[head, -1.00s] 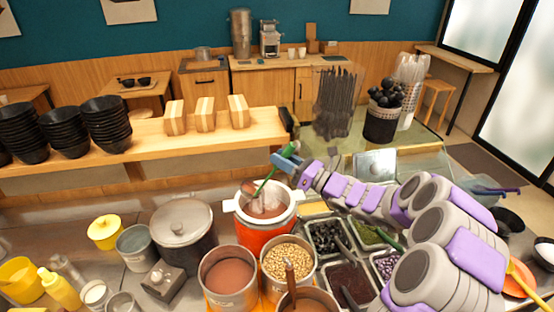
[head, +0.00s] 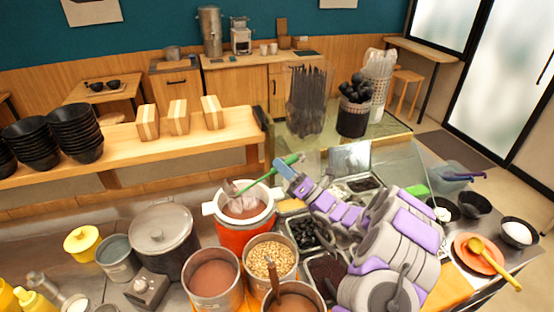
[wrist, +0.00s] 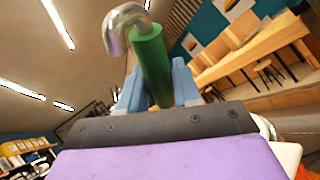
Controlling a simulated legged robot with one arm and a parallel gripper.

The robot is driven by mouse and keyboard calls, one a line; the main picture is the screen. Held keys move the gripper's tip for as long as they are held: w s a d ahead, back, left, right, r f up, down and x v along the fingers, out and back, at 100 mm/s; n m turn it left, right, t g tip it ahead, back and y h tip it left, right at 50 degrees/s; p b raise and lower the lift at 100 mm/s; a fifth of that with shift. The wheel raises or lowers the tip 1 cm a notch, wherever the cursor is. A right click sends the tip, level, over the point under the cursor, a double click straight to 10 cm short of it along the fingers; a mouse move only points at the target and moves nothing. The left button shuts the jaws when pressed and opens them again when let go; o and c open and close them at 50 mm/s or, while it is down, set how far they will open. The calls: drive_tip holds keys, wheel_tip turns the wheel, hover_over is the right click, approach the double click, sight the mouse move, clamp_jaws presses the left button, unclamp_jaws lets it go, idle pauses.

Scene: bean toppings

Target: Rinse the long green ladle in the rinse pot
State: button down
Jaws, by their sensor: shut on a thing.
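My gripper (head: 284,170), with blue fingers, is shut on the handle of the long green ladle (head: 262,180). The ladle slants down to the left, and its metal bowl (head: 230,188) is over the orange pot (head: 236,238) with a white rim. I cannot tell whether the bowl touches the brownish contents. In the wrist view the green handle (wrist: 152,65) and its metal hook stand up between the blue fingers (wrist: 158,88). A grey pot (head: 118,262) with greyish liquid stands farther left; which pot is the rinse pot is not marked.
A lidded steel pot (head: 162,240) stands left of the orange pot. A pot of brown paste (head: 213,285) and a pot of beans (head: 270,262) stand in front. Topping trays (head: 306,236) lie beneath my arm. A glass guard (head: 405,160) stands behind.

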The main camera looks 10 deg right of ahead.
drive_tip(key=w+d+f+m+t+h+b, duration=0.1)
drive_tip(key=d+f+m+t+h+b, duration=0.1)
drive_tip(key=d+f+m+t, duration=0.1)
drive_tip(key=shift+w+d+f+m+t+h+b, duration=0.15)
drive_tip(key=shift+d+f+m+t+h+b, duration=0.25)
drive_tip(key=shift+f+m+t, duration=1)
drive_tip(key=shift+r+m+g, duration=0.25)
drive_tip(key=shift+m+g, duration=0.25)
drive_tip(key=shift+g, duration=0.1)
